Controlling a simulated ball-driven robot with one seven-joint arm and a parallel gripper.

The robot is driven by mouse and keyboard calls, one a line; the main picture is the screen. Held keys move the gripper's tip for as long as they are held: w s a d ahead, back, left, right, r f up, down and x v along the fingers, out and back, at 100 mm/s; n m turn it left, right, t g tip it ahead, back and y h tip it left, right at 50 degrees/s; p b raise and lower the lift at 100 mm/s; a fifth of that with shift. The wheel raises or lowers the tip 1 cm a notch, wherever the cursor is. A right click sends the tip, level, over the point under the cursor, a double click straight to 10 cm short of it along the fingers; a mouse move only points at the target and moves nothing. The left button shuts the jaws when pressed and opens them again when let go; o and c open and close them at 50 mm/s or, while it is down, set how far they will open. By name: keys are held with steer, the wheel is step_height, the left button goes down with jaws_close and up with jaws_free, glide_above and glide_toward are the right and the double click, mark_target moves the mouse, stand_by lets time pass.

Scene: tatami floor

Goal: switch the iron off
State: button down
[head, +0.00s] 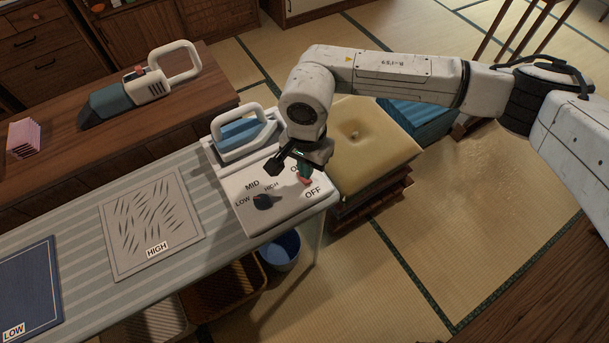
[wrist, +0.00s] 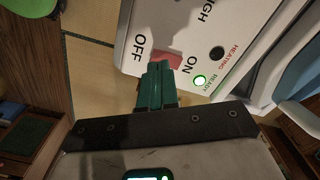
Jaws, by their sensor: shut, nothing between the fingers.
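The iron (head: 243,132), blue and white, rests on its white station (head: 287,205) at the right end of the ironing board. The station's panel carries a dark dial (head: 263,201) near LOW, MID and HIGH, and a red switch (head: 306,181) between ON and OFF. The red switch also shows in the wrist view (wrist: 168,60), partly hidden by my fingers. There the READY lamp (wrist: 199,80) glows green and the HEATING lamp (wrist: 217,52) is dark. My gripper (wrist: 155,69) is shut and empty, its green fingertips at the switch. I cannot tell whether they touch it.
The striped ironing board (head: 80,232) holds a grey HIGH cloth (head: 125,262) and a blue LOW cloth (head: 28,290). A handheld vacuum (head: 125,97) lies on the wooden counter behind. A yellow cushion (head: 375,150) is right of the station, a blue bucket (head: 281,252) below. Open tatami lies right.

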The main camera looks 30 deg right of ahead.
steer(key=shift+f+b, duration=1.1)
steer(key=shift+f, duration=0.1)
stand_by(0.5)
steer(key=shift+r, duration=0.2)
steer(key=shift+r+p, duration=1.65)
steer(key=shift+r, duration=1.7)
